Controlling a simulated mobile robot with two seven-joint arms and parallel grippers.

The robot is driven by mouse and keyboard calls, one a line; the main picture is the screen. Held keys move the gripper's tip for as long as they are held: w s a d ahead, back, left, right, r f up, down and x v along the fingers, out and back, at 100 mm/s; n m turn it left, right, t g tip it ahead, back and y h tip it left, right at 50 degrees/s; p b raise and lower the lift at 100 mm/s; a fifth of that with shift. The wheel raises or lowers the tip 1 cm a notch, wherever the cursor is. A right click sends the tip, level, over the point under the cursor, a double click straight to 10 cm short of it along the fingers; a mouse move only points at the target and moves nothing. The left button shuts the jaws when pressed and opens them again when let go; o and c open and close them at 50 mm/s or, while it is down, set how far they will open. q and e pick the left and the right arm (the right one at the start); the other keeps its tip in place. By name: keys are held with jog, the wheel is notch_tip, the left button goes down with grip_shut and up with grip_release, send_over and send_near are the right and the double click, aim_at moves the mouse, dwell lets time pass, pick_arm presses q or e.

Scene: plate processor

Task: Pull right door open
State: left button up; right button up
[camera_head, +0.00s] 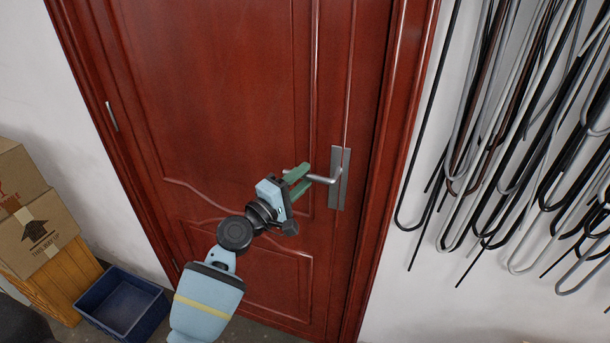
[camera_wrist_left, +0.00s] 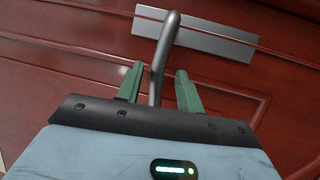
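A dark red panelled door (camera_head: 225,90) stands in its frame and looks closed. Its silver lever handle (camera_head: 323,179) sits on a metal plate (camera_head: 341,160) at the door's right side. My left gripper (camera_head: 299,181) is at the free end of the lever, its green fingers on either side of it. In the left wrist view the handle (camera_wrist_left: 157,85) runs between the two open fingers (camera_wrist_left: 158,85), with a gap visible on both sides. The handle plate (camera_wrist_left: 200,42) lies beyond the fingertips. My right gripper does not show.
Cardboard boxes (camera_head: 38,235) rest on a wooden crate (camera_head: 62,287) at the left. A blue bin (camera_head: 122,302) stands on the floor near the door's lower left. Many hooked rods (camera_head: 500,150) hang on the white wall to the right.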

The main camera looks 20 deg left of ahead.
pick_arm(q)
jog(key=shift+x, duration=0.85)
grip_shut()
